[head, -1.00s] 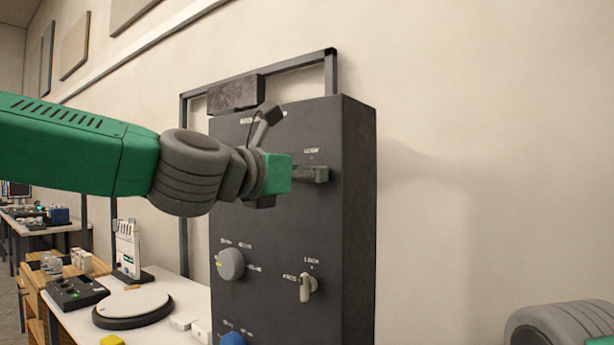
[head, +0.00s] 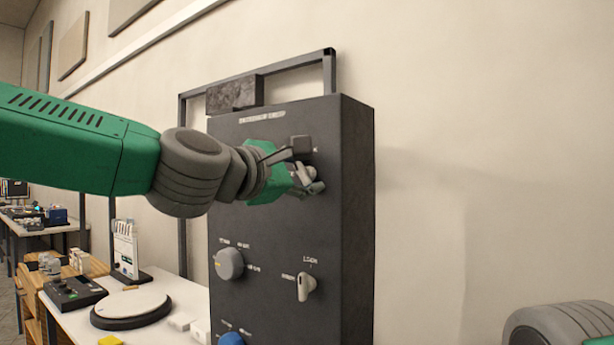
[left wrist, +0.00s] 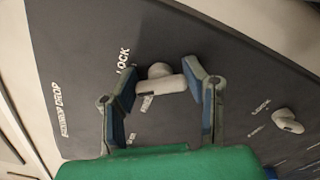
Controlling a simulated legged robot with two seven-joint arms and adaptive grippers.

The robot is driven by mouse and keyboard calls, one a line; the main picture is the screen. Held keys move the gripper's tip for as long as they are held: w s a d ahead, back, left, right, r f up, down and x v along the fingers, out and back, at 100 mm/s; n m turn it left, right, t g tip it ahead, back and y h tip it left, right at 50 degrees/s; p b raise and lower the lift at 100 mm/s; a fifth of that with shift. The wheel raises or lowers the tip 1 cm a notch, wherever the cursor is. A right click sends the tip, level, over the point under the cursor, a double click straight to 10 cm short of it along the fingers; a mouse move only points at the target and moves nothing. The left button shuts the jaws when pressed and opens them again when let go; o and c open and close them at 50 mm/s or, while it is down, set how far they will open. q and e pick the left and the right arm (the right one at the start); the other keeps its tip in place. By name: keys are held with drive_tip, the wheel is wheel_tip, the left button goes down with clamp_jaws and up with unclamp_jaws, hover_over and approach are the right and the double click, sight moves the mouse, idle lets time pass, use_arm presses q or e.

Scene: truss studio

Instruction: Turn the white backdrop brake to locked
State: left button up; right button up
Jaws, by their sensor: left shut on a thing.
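The white brake knob (left wrist: 160,88) is a short bar handle on the upper part of the dark panel. In the left wrist view its bar lies across the gap between my fingertips, with LOCK printed to its left. My left gripper (head: 306,165) is at this knob and shut on it, one finger at each end of the bar. In the head view the fingers hide much of the knob and the print around it. My right gripper is not in view.
The dark panel (head: 357,240) stands by the wall. Below the held knob are another white lever (head: 306,286), a grey round knob (head: 229,264) and a blue knob (head: 232,339). A white table (head: 180,292) with a round plate (head: 131,303) is at lower left.

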use_arm(q)
drive_tip(key=m, duration=0.3)
drive_tip(key=f+m, duration=0.1)
drive_tip(key=m, duration=0.2)
drive_tip(key=shift+s+d+m, duration=0.15)
drive_tip(key=shift+m, duration=0.15)
drive_tip(key=shift+f, duration=0.1)
idle(0.3)
drive_tip(key=o, duration=1.2)
drive_tip(key=shift+s, duration=0.1)
drive_tip(key=shift+s+a+r, duration=0.1)
drive_tip(key=shift+a+r, duration=0.2)
drive_tip(key=shift+a, duration=0.05)
drive_tip(key=shift+a, duration=0.1)
drive_tip(key=v, duration=1.2)
drive_tip(key=shift+d+f, duration=0.15)
drive_tip(key=shift+d, duration=0.1)
